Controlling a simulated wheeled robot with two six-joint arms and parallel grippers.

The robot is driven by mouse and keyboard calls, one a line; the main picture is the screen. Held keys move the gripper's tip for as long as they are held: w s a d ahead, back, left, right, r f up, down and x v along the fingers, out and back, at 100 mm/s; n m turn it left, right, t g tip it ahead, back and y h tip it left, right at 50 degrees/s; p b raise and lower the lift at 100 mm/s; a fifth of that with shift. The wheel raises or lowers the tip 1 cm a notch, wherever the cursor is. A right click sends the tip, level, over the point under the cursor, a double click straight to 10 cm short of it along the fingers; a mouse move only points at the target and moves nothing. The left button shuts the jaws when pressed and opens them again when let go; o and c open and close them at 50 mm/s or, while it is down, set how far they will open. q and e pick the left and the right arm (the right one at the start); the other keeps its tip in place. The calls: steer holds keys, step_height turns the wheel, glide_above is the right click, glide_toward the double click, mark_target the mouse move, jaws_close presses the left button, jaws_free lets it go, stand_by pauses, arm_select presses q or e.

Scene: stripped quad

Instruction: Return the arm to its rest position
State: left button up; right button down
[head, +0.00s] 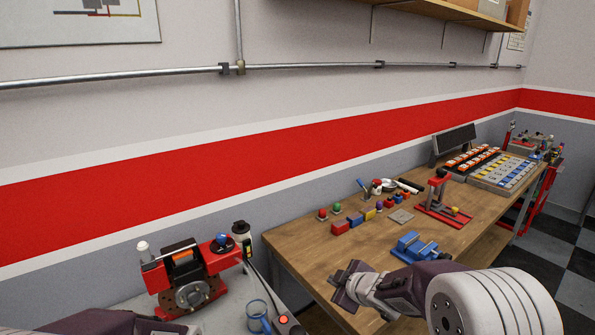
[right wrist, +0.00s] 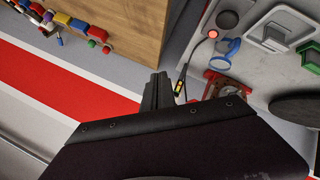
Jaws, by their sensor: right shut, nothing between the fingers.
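My right arm (head: 430,288) comes in from the lower right in the head view. Its gripper (head: 347,284) is above the near left part of the wooden workbench (head: 310,249), left of the blue vise (head: 413,246). The gripper is shut with nothing held. In the right wrist view the closed fingers (right wrist: 158,92) point up the picture, between the wooden bench and a grey surface. A dark piece of my left arm (head: 105,323) shows at the bottom left of the head view; its gripper is out of sight.
The grey table (head: 226,306) at lower left holds a red and black machine (head: 190,276), a blue cup (head: 258,315) and a box with a red button (head: 287,324). Several coloured blocks (head: 355,221), a red press (head: 439,200) and part bins (head: 502,170) stand on the bench.

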steer(key=s+d+m+h, duration=0.3)
steer(key=s+d+m, duration=0.2)
steer(key=s+d, duration=0.1)
arm_select(q)
steer(key=shift+s, duration=0.1)
arm_select(e)
steer(key=s+d+f+m+g, duration=0.1)
steer(key=s+f+m+g, duration=0.3)
steer(key=s, duration=0.6)
steer(key=s+f+m+g, duration=0.4)
steer(key=s, duration=0.6)
steer(key=shift+s+d, duration=0.15)
steer(key=shift+d, duration=0.25)
arm_select(q)
steer(key=shift+s, duration=0.1)
arm_select(e)
steer(key=shift+s, duration=0.1)
arm_select(q)
jaws_close()
